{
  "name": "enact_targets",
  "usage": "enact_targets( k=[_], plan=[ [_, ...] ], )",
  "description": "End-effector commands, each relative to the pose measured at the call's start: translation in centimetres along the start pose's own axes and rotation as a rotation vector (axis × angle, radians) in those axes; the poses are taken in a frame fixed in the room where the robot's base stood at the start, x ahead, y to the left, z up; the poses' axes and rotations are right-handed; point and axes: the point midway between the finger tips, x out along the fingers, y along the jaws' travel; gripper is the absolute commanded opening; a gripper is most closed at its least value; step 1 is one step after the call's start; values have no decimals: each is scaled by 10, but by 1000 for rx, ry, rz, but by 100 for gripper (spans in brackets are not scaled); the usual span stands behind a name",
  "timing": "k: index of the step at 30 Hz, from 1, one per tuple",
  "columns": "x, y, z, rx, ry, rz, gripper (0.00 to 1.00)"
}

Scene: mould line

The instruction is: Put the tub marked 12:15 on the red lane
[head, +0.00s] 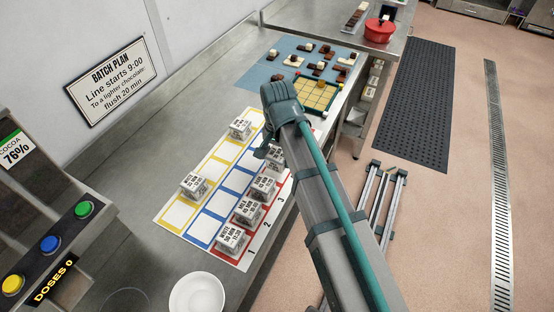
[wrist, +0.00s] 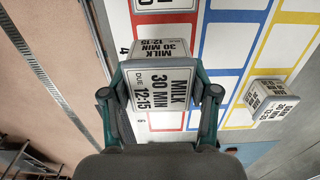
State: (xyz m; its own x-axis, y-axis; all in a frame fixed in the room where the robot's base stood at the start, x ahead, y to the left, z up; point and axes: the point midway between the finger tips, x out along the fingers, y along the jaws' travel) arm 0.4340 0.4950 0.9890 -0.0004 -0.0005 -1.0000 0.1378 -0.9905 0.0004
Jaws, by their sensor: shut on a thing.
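The tub marked 12:15 (wrist: 163,88) is in my gripper (wrist: 160,85) in the wrist view. Its label reads milk, 30 min, due 12:15. The fingers close on its two sides. The tub appears over the red lane (wrist: 134,28), between the numbers 4 and 6; I cannot tell whether it touches the mat. In the head view my gripper (head: 268,150) is over the far part of the lanes, partly hidden by my arm. Labelled tubs stand along the red lane, such as the nearest one (head: 231,238) by number 1.
The yellow lane holds a tub (head: 194,188) in the middle and another (head: 240,128) farther up. The blue lane (head: 220,203) looks empty where visible. A blue mat with chocolates (head: 290,66) lies beyond. A white bowl (head: 197,293) stands near the front.

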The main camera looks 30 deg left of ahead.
Motion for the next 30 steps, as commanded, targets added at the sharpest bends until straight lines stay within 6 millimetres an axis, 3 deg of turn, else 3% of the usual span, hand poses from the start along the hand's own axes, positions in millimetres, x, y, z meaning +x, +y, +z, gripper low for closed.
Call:
enact_targets(
  k=[8,16,29,30],
  plan=[
    [12,-7,-8,0,0,1,21],
    [41,-6,-8,0,-1,1,21],
    [47,-7,-8,0,0,0,21],
    [47,-7,-8,0,1,0,65]
  ],
)
